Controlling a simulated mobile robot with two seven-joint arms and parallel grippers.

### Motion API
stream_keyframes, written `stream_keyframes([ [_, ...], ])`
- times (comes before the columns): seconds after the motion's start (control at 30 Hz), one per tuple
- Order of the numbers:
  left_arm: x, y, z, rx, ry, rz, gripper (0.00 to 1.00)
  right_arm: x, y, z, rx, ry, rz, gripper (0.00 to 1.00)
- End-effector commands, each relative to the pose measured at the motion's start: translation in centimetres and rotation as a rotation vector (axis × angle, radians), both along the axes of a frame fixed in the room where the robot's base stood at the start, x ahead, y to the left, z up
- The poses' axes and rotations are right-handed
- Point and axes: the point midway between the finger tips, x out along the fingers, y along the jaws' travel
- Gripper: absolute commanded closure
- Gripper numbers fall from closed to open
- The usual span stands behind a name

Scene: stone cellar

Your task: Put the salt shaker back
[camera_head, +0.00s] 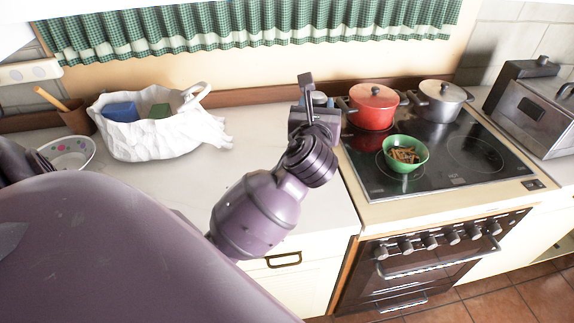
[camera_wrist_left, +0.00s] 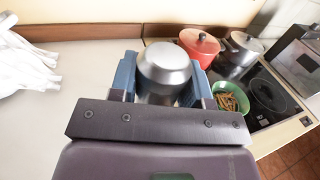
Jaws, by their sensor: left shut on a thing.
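My left gripper (camera_head: 308,98) is above the back of the counter, just left of the red pot on the stove. In the left wrist view its two blue fingers (camera_wrist_left: 162,80) are shut on the salt shaker (camera_wrist_left: 166,64), one on each side. The shaker shows a round silver-grey metal top and looks upright. In the head view the shaker is mostly hidden behind the gripper. I cannot tell whether its base touches the counter. My right gripper is not in view.
A red pot (camera_head: 373,107), a grey pot (camera_head: 440,101) and a green bowl (camera_head: 405,165) of brown sticks stand on the black hob (camera_head: 440,180). A white bag (camera_head: 150,140) and a dotted bowl (camera_head: 67,152) are at the left. The counter (camera_head: 250,130) between is clear.

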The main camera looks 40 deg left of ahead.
Motion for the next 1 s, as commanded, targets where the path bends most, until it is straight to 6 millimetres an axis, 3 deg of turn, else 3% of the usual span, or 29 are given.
stream_keyframes([
  [0.23,-0.3,0.5,-2.7,-0.002,0.003,0.038,0.87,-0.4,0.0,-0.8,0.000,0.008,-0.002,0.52],
  [0.8,-0.4,0.5,-14.7,0.000,0.004,0.036,0.87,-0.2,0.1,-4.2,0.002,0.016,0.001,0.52],
  [1.0,-0.3,0.5,-16.3,0.000,0.000,0.035,0.87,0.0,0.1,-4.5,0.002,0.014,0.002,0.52],
])
